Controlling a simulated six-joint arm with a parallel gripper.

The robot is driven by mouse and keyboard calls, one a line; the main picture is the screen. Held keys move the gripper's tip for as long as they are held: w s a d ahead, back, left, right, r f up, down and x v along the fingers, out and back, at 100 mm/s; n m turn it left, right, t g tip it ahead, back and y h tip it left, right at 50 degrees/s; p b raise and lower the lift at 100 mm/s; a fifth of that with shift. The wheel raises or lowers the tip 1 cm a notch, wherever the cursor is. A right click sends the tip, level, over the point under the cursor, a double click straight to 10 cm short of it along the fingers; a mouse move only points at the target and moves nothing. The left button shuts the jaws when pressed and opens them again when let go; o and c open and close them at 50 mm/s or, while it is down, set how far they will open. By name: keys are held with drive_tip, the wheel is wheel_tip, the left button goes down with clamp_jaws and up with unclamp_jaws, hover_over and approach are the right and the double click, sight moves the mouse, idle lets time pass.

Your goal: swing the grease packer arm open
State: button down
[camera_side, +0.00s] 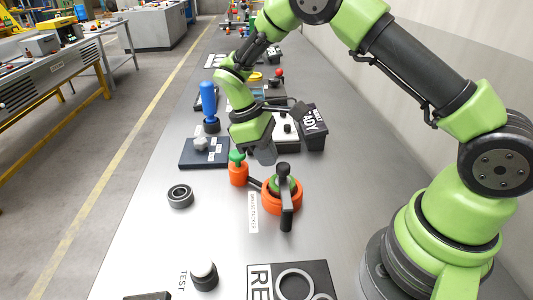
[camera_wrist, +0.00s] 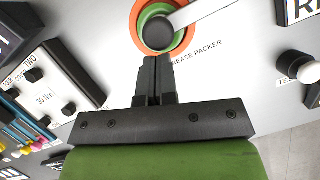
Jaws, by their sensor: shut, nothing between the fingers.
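The grease packer (camera_side: 281,208) is a round orange base with a green ring inside and a black knob on top. Its arm (camera_side: 287,215) is a bar reaching from the middle across the rim toward the camera. In the wrist view the packer (camera_wrist: 137,22) is at the top, and the bar (camera_wrist: 196,12) runs to the upper right. My gripper (camera_side: 267,158) is above and just behind the packer. In the wrist view my gripper (camera_wrist: 154,62) is shut and empty, its tips beside the black knob; I cannot tell whether they touch it.
An orange cylinder with a green top (camera_side: 238,174) stands just left of the packer. A bearing ring (camera_side: 180,196) lies farther left. A TEST button (camera_side: 204,275) and a dark panel (camera_side: 262,270) are in front. Dark trays (camera_side: 192,160) stand behind. Bench left of the packer is partly clear.

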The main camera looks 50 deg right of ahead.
drive_tip(key=shift+s+d+m, duration=0.2)
drive_tip(key=shift+d+m, duration=0.2)
drive_tip(key=shift+m, duration=0.1)
drive_tip(key=shift+s+d+m+y, duration=0.25)
drive_tip(key=shift+d+m+y, duration=0.15)
drive_tip(key=shift+m, duration=0.1)
drive_tip(key=shift+s+d+m+y, duration=0.4)
drive_tip(key=shift+s+d+m, duration=0.3)
drive_tip(key=shift+m, duration=0.5)
drive_tip(key=s+d+m+y, duration=0.1)
drive_tip(key=m, duration=0.1)
drive_tip(key=s+d+m, duration=0.1)
drive_tip(key=s+m, duration=0.1)
drive_tip(key=shift+m+y, duration=0.3)
drive_tip(key=shift+y, duration=0.1)
drive_tip(key=s+m+t+y, duration=0.1)
drive_tip(key=s+m+y, duration=0.1)
drive_tip(key=s+m, duration=0.5)
drive_tip(key=shift+s+a+m+t, duration=0.25)
drive_tip(key=shift+s+m+t, duration=0.05)
drive_tip(key=shift+m, duration=0.2)
